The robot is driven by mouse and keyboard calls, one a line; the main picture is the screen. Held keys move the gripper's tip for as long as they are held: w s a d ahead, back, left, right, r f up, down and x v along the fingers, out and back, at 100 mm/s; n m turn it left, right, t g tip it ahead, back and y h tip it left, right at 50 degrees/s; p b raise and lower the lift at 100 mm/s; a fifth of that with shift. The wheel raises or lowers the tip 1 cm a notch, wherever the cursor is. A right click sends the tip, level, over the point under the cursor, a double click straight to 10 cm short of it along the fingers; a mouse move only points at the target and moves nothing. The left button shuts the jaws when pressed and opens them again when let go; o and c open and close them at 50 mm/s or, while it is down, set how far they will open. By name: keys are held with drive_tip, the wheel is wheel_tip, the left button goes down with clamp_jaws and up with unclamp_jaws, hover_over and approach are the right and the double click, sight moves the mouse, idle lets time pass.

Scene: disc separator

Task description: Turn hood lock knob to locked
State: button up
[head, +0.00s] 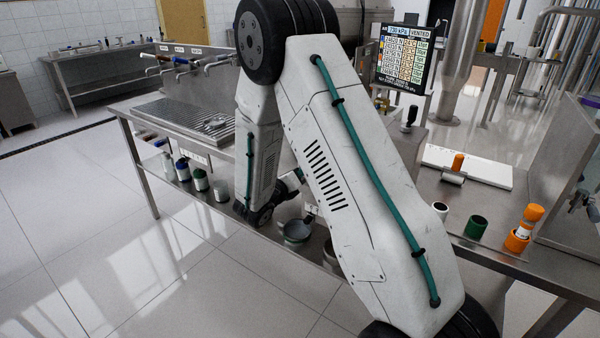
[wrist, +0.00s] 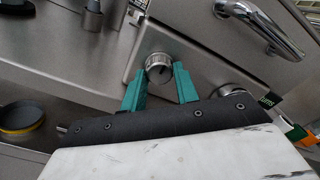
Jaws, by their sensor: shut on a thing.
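In the wrist view a round silver knob (wrist: 159,66) with a ribbed rim sits on a brushed-metal panel (wrist: 195,42). I take it to be the hood lock knob. My gripper (wrist: 160,74) has its two green fingers on either side of the knob, shut on it. A dark mark shows on the knob's face, but its pointing direction is hard to tell. Any lock markings around it are not readable.
A chrome handle (wrist: 262,24) is right of the knob. A second round metal part (wrist: 232,90) is partly hidden by my gripper. A pan (wrist: 20,115) stands at left. In the head view, a screen (head: 404,57) reads VENTED, and cups and an orange-capped bottle (head: 525,226) stand on the bench.

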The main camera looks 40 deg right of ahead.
drive_tip(key=shift+s+f, duration=0.1)
drive_tip(key=o, duration=1)
drive_tip(key=v, duration=0.7)
drive_tip(key=shift+s+a, duration=0.1)
drive_tip(key=shift+a, duration=0.25)
